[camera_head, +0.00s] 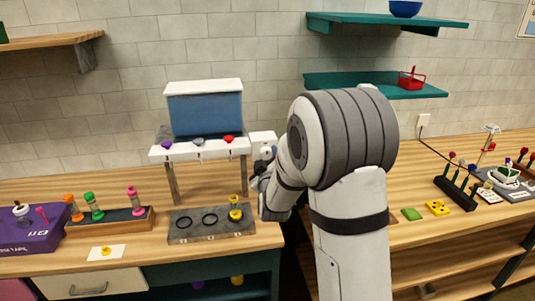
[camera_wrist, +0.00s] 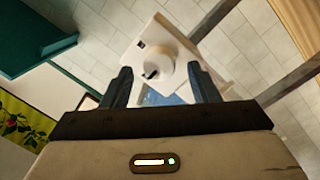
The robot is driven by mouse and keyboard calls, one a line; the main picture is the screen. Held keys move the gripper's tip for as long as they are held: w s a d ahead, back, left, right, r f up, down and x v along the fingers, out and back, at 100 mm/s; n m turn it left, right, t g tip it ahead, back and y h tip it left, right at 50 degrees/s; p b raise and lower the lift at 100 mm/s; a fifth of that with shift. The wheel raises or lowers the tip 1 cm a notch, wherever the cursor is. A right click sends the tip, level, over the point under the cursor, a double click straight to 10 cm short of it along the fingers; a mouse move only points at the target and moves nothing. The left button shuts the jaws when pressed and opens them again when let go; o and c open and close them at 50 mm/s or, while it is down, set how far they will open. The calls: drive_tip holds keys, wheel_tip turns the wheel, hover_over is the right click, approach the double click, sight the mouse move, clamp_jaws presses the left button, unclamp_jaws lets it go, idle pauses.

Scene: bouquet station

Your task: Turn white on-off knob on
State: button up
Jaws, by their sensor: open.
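The white on-off knob (camera_wrist: 160,62) shows in the wrist view as a round white dial with a dark mark near its lower edge. It sits on a white box (camera_wrist: 145,40), which also shows in the head view (camera_head: 262,137) at the right end of the dispenser stand. My gripper (camera_wrist: 160,72) is open, with one dark finger on each side of the knob in the picture. I cannot tell whether the fingers touch it. In the head view my gripper (camera_head: 264,168) is right by the box, and my arm hides part of that area.
The dispenser with a blue tank (camera_head: 205,112) stands left of my gripper. Below it is a grey tray (camera_head: 212,236) with ring holders and a yellow item (camera_head: 235,214). A wooden rack (camera_head: 110,222) with coloured bottles is farther left. Teal shelves (camera_head: 345,85) hang behind my arm.

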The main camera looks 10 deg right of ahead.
drive_tip(key=shift+w, duration=0.55)
